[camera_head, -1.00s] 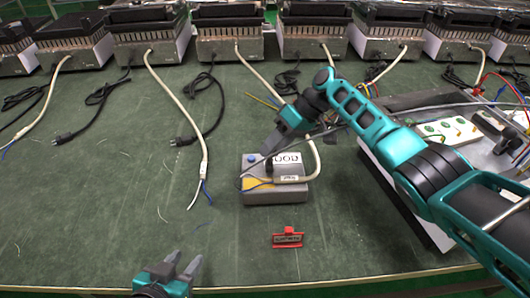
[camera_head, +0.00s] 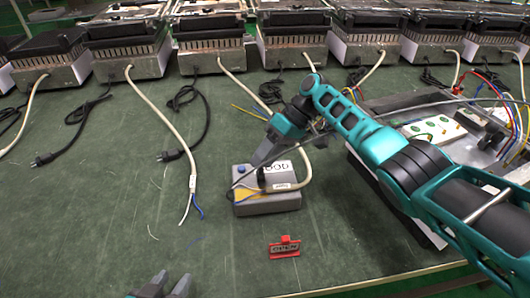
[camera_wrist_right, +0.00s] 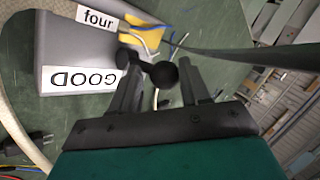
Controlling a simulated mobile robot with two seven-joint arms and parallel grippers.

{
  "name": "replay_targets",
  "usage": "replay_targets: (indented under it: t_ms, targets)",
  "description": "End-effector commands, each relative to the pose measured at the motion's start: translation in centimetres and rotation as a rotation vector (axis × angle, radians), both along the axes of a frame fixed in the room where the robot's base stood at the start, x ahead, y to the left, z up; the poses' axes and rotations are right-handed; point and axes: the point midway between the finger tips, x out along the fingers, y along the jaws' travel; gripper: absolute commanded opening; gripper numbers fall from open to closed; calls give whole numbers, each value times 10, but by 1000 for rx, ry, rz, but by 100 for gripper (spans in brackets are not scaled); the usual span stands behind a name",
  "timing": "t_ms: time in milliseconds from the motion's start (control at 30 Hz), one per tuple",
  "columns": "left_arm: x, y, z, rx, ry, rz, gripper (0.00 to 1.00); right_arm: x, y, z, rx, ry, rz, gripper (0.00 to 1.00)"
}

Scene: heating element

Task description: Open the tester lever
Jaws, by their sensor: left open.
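The tester is a grey box (camera_head: 278,203) with a yellow patch, a blue button and a GOOD label; the box also shows in the right wrist view (camera_wrist_right: 62,45). Its black lever with a round knob (camera_wrist_right: 163,74) shows in the right wrist view. My right gripper (camera_head: 260,164) is over the tester and hides part of it. In the wrist view, the fingers of the right gripper (camera_wrist_right: 160,85) are apart, with the knob between their tips and visible gaps beside it. My left gripper (camera_head: 167,284) is open and empty at the bottom edge, away from the tester.
A red tag holder (camera_head: 285,247) stands in front of the tester. A row of heaters (camera_head: 210,50) with cables lies along the back. The green table (camera_head: 90,220) is clear at front left.

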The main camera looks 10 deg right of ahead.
Motion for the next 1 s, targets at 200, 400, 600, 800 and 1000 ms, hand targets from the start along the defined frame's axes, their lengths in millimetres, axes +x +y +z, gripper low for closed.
replay_targets:
  t_ms: [200, 400, 600, 800, 1000]
  targets:
    - [-1, 0, -1, 1, 3, 0, 43, 2, 1, 2, 3, -9, 0, 64]
    - [-1, 0, -1, 2, 3, -1, 43, 3, 1, 4, 5, -13, -2, 64]
    - [-1, 1, 1, 7, 3, -4, 43, 8, -11, 20, 5, -17, -3, 64]
    - [-1, 3, 3, 11, 3, -7, 43, 18, -39, 53, 5, -16, -4, 64]
    - [-1, 3, 4, 11, 2, -7, 43, 25, -64, 83, 5, -13, -3, 64]
